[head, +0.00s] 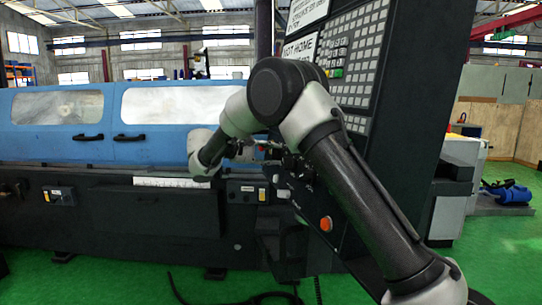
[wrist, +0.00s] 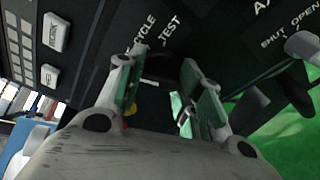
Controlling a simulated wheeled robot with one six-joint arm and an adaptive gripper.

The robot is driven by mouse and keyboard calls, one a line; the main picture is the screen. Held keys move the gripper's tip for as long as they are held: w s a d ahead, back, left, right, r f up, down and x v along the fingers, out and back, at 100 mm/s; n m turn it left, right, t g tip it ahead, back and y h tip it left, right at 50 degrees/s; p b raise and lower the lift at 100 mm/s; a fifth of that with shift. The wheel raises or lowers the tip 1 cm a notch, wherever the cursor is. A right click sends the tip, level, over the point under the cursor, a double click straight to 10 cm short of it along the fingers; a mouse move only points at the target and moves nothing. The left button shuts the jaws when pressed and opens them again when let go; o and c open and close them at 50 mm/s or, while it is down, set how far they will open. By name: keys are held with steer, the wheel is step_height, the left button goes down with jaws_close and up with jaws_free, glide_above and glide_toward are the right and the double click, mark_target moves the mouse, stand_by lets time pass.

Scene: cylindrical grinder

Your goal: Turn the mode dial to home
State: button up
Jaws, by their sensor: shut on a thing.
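The mode dial (wrist: 160,68) is a dark knob on the black control panel (wrist: 215,35). It shows between my fingers in the wrist view, below the white words CYCLE and TEST. My gripper (wrist: 163,78) has one finger on each side of the dial and is shut on it. The fingers hide much of the dial, and I cannot read which mode it points to. In the head view my gripper (head: 280,155) is at the panel's left side, partly behind my arm, and the dial cannot be made out there.
White buttons (wrist: 55,32) are at the panel's left. In the head view a keypad (head: 352,55) is above, an orange button (head: 326,224) below, and the blue grinder doors (head: 60,125) at left.

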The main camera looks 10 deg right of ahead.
stand_by(0.3)
steer(key=o, duration=1)
steer(key=v, duration=1.2)
steer(key=shift+w+f, duration=0.1)
steer(key=shift+a, duration=0.1)
